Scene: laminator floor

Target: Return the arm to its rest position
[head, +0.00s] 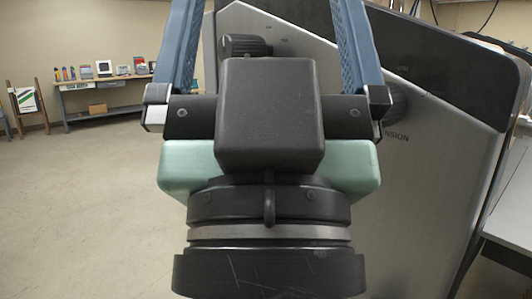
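I see nothing held between the parts of the fingers that show. The rest of my arm is mostly out of view.
A grey laminator panel (440,185) with a black edge stands close behind and right of my gripper. It bears a left knob (246,46) and a right knob (394,102), the latter partly hidden.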

